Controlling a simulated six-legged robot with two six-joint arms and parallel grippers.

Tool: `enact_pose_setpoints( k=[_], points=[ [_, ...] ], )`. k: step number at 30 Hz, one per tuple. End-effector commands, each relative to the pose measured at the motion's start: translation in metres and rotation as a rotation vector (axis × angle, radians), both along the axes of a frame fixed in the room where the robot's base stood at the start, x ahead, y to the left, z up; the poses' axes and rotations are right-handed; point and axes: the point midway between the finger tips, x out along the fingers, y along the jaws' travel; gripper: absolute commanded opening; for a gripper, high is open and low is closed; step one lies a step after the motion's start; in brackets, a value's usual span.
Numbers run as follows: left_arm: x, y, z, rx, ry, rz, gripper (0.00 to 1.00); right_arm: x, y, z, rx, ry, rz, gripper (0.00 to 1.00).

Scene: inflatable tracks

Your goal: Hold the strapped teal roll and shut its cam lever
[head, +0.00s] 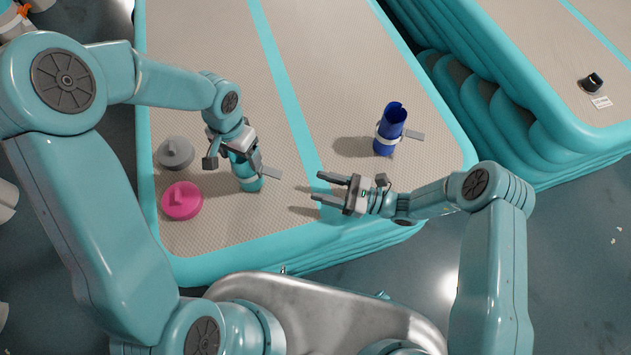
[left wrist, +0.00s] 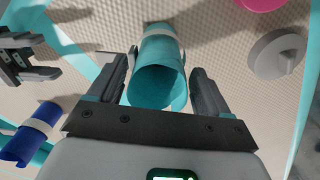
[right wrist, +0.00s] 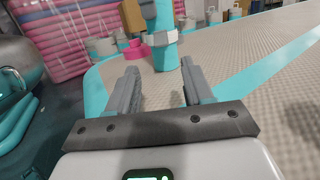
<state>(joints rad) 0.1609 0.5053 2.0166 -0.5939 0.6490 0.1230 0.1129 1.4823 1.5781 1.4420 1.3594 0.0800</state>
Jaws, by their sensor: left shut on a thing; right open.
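The teal roll (head: 250,184) stands upright on the grey mat, and my left gripper (head: 243,154) is shut on its upper part from above. In the left wrist view, the roll (left wrist: 158,84) lies between the two fingers, with a pale strap (left wrist: 161,31) around it. A flat grey lever (head: 271,173) sticks out to the roll's right in the head view. My right gripper (head: 318,187) is open and empty, to the right of the roll and apart from it. The roll (right wrist: 165,56) shows beyond its fingers in the right wrist view.
A blue strapped roll (head: 390,130) with a flat lever stands on the mat further right. A grey disc (head: 175,153) and a pink disc (head: 182,201) lie left of the teal roll. A teal stripe (head: 295,115) crosses the mat, whose front edge is near my body.

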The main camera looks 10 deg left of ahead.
Motion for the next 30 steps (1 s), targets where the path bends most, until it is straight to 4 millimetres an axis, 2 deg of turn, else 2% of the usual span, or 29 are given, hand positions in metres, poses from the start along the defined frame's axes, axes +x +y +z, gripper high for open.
enact_pose_setpoints(
  k=[7, 12, 16, 20, 30],
  points=[
    [-0.001, 0.0, -0.001, -0.001, 0.002, 0.0, 0.33, 0.0, 0.0, 0.001, -0.009, 0.0, 0.0, 0.51],
    [-0.001, 0.0, -0.001, -0.001, 0.002, 0.0, 0.33, 0.001, 0.002, 0.011, -0.104, -0.001, -0.001, 0.51],
    [-0.001, 0.0, -0.001, -0.001, 0.002, 0.0, 0.33, 0.0, 0.008, 0.012, -0.131, 0.002, 0.0, 0.51],
    [-0.001, 0.0, -0.001, -0.001, 0.002, 0.0, 0.33, -0.001, 0.028, 0.012, -0.131, 0.002, 0.002, 0.51],
    [-0.001, 0.0, -0.001, 0.0, 0.002, 0.0, 0.33, -0.001, 0.099, 0.011, -0.13, 0.0, 0.001, 0.51]
  ],
)
